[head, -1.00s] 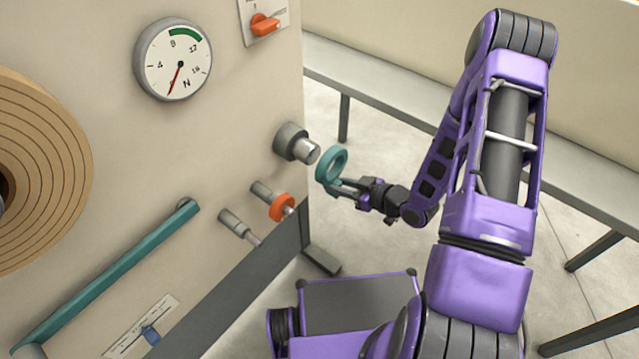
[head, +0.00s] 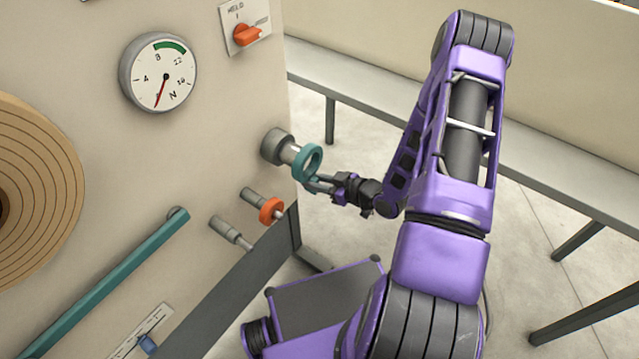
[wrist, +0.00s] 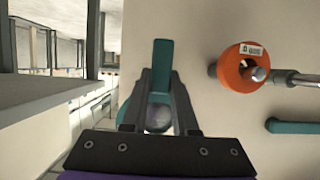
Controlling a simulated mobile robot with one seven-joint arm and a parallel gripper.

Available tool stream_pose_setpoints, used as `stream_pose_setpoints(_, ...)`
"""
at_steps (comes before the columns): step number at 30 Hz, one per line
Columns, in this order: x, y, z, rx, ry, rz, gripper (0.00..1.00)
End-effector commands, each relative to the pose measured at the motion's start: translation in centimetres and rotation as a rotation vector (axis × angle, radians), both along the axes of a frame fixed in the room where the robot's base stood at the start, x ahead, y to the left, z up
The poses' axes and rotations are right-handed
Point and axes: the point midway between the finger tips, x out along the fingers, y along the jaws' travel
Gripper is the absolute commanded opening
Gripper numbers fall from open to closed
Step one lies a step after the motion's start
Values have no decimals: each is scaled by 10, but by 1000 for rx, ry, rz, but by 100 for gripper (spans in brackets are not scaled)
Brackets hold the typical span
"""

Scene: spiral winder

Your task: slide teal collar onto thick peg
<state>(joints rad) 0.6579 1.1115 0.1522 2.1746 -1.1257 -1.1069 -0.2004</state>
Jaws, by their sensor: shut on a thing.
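The teal collar (head: 317,152) is a ring at the free end of the thick peg in the head view. My gripper (head: 312,184) is shut on the collar's lower rim and comes in from the right. The thick peg (head: 288,152) sticks out of the panel from a dark grey round base. The collar's left rim overlaps the peg's tip in the picture; I cannot tell whether the tip is inside the ring. In the wrist view the collar (wrist: 162,58) stands edge-on between my two fingers, and the peg is mostly hidden behind it.
Below the thick peg are a thinner peg with an orange collar (head: 271,210) and a bare thin peg (head: 231,233). A teal bar (head: 120,285) runs along the panel, under a gauge (head: 158,73).

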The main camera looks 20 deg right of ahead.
Motion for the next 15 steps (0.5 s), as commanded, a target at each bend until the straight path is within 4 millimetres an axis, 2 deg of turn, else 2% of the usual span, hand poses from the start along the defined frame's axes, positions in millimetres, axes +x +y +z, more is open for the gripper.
stream_pose_setpoints(15,34,25,1,0,-1,1,0)
